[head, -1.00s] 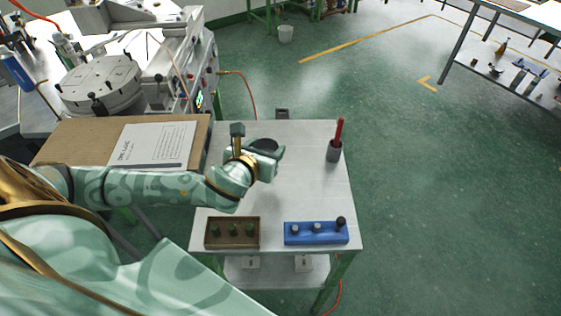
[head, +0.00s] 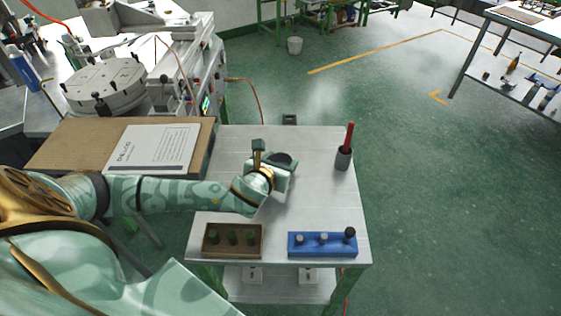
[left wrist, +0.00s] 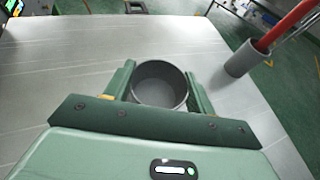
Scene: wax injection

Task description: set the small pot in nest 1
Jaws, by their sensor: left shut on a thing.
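The small pot is a round, open, dark grey cup (left wrist: 160,85), upright between the two fingers of my left gripper (left wrist: 160,92), which is shut on it. In the head view the left gripper (head: 283,172) and the dark rim of the pot (head: 281,158) show over the middle rear of the pale metal table (head: 310,205). I cannot tell whether the pot's base touches the table. I cannot make out which place is nest 1. My right gripper is not in view.
A grey cup with a red-handled tool (head: 344,157) stands at the table's right edge. A brown block with several green pegs (head: 232,254) and a blue block with knobs (head: 322,253) lie at the front edge. A board with a white sheet (head: 150,148) and a machine (head: 105,85) are left.

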